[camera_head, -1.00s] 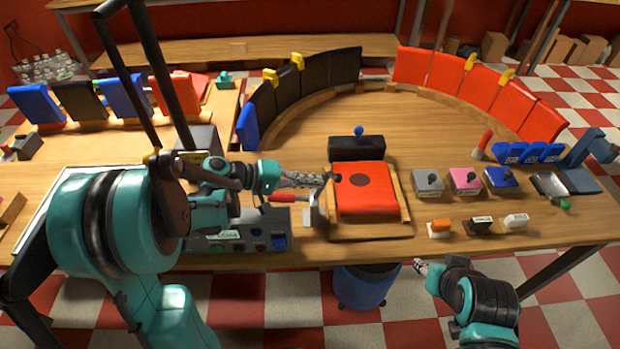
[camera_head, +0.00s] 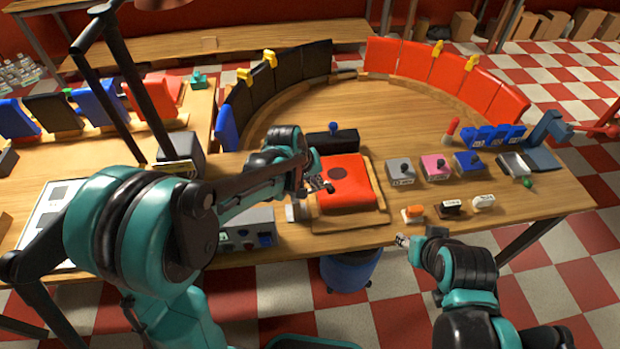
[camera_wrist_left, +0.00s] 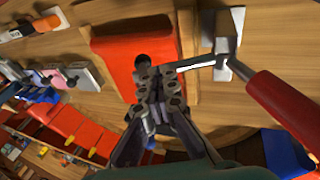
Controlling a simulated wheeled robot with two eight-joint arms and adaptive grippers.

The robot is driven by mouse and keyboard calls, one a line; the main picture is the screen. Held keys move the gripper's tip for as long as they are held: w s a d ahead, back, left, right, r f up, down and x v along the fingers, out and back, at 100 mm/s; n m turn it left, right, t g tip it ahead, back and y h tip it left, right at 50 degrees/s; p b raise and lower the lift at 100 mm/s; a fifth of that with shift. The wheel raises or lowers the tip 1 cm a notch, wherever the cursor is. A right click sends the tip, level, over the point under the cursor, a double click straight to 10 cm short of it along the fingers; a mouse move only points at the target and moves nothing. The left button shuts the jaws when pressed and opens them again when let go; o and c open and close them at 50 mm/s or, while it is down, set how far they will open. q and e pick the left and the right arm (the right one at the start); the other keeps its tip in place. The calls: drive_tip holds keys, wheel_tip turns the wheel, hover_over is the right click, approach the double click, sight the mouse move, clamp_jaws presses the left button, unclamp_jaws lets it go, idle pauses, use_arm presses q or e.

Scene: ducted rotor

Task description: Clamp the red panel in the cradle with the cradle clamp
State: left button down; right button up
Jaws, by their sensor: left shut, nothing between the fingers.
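The red panel (camera_head: 356,196) lies in the wooden cradle (camera_head: 372,222) at the middle of the bench; it also shows in the left wrist view (camera_wrist_left: 112,72). The cradle clamp (camera_head: 292,213) stands at the cradle's left side, largely behind my left arm in the head view. In the left wrist view its red handle (camera_wrist_left: 285,113) points away from the panel, and its metal arm (camera_wrist_left: 195,64) reaches over the panel's edge. Whether it presses on the panel, I cannot tell. My left gripper (camera_head: 322,185) is shut and empty, above the panel's left edge. My right gripper (camera_head: 402,241) is at the bench's front edge; its jaws are too small to read.
A black block with a blue knob (camera_head: 333,143) stands behind the cradle. Grey, pink and blue boxes (camera_head: 436,168) and small labelled blocks (camera_head: 449,208) stand to the right. A grey switch box (camera_head: 247,229) is at left. The bench behind is open, inside an arc of panels.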

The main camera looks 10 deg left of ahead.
use_arm(q)
drive_tip(key=f+y, duration=0.1)
drive_tip(key=d+f+y, duration=0.1)
drive_tip(key=shift+w+d+g+y+b, duration=0.2)
drive_tip(key=shift+d+g+y+b, duration=0.05)
drive_tip(key=shift+g+y+b, duration=0.1)
drive_tip(key=shift+d+f, duration=0.1)
drive_tip(key=shift+f, duration=0.25)
idle(0.3)
drive_tip(key=shift+r, duration=0.25)
drive_tip(key=p+v, duration=0.3)
drive_tip(key=v, duration=0.1)
drive_tip(key=shift+w+d+r, duration=0.1)
drive_tip(key=shift+d+r, duration=0.05)
drive_tip(key=shift+r, duration=0.25)
drive_tip(key=p+v, duration=0.1)
drive_tip(key=v, duration=0.7)
drive_tip(key=shift+d+r+p, duration=0.3)
drive_tip(key=shift+d+p, duration=0.05)
drive_tip(key=shift+d, duration=0.05)
